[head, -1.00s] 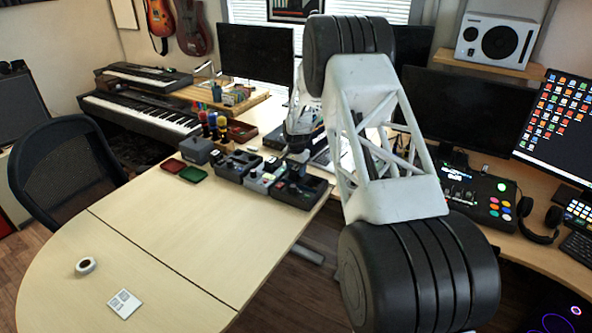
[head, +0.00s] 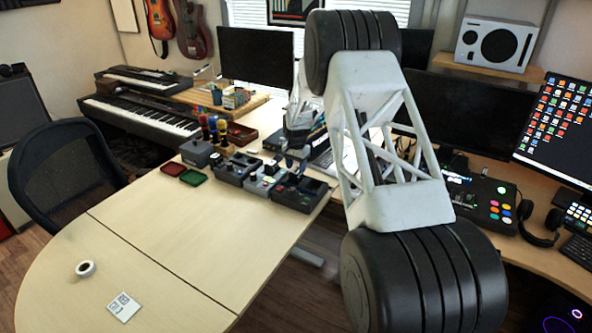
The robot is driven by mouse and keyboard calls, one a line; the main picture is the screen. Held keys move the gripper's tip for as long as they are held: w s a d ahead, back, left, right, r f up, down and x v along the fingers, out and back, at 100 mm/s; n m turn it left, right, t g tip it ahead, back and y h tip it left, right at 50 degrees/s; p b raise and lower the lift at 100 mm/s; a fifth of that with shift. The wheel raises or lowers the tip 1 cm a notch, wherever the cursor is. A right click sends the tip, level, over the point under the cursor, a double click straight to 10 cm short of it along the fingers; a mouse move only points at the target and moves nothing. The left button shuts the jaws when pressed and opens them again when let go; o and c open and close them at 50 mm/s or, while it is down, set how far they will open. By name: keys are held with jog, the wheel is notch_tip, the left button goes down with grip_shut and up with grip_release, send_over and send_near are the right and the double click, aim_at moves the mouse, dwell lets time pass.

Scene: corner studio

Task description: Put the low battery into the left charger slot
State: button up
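Dark charger-like units stand in a row at the far edge of the pale desk. One unit (head: 237,167) is on the left and another (head: 299,192) is on the right, with a smaller grey unit (head: 264,181) between them. Which is the task's charger and which small piece is the low battery is too small to tell. My gripper (head: 295,157) seems to be just above the right-hand unit, small and dark against the clutter. My own arm partly covers that area. Its fingers and anything between them cannot be made out.
A red tray (head: 173,168) and a green tray (head: 193,177) lie left of the units, near a grey box (head: 196,152) and several coloured-handled tools (head: 212,124). A tape roll (head: 85,268) and a white card (head: 123,306) lie in front. The middle desk is clear.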

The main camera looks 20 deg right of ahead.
aim_at(296, 171)
notch_tip(296, 171, up, 8)
jog(key=shift+f, duration=0.25)
dwell(0.9)
dwell(0.6)
jog(key=s+a+r+n+t, duration=0.1)
jog(key=s+a+r+n, duration=0.15)
jog(key=s+r, duration=1)
jog(key=s+a+r+n, duration=0.25)
jog(key=s+r, duration=0.65)
jog(key=s, duration=0.7)
jog(key=s+a+n, duration=0.2)
jog(key=s, duration=1.6)
jog(key=s+a+n+t, duration=0.1)
jog(key=s, duration=1.7)
jog(key=shift+a+f+n+t, duration=0.2)
jog(key=shift+a+n+t, duration=0.1)
jog(key=shift+a+n, duration=0.1)
